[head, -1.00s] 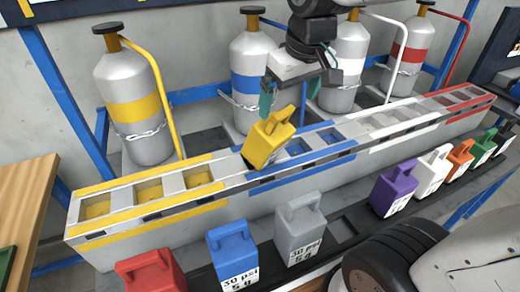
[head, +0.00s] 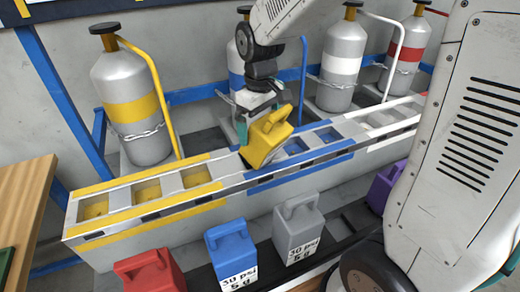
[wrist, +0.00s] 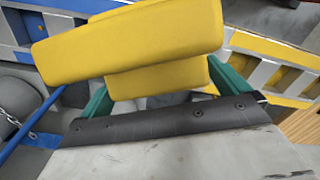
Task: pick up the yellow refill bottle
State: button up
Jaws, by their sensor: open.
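The yellow refill bottle (head: 265,143) sits tilted on the rail at the left end of the blue section, with its handle up. In the wrist view the yellow bottle (wrist: 140,45) fills the upper middle, close in front of the jaws. My gripper (head: 246,125) is at the bottle, behind it and to its left, with the bottle hiding part of it. In the wrist view my gripper (wrist: 160,92) has its green fingers apart, one on each side of the bottle's lower part. I cannot tell whether they touch it.
The slotted rail (head: 190,200) has yellow, blue and white sections. Red (head: 150,274), blue (head: 231,250), grey (head: 299,228) and purple (head: 384,188) bottles stand on the front shelf. Gas cylinders (head: 135,95) stand behind. A wooden table (head: 22,200) is at the left.

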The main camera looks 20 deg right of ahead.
notch_tip(320, 180, down, 2)
jog(key=shift+f, duration=0.1)
jog(key=c, duration=2)
jog(key=shift+o, duration=0.2)
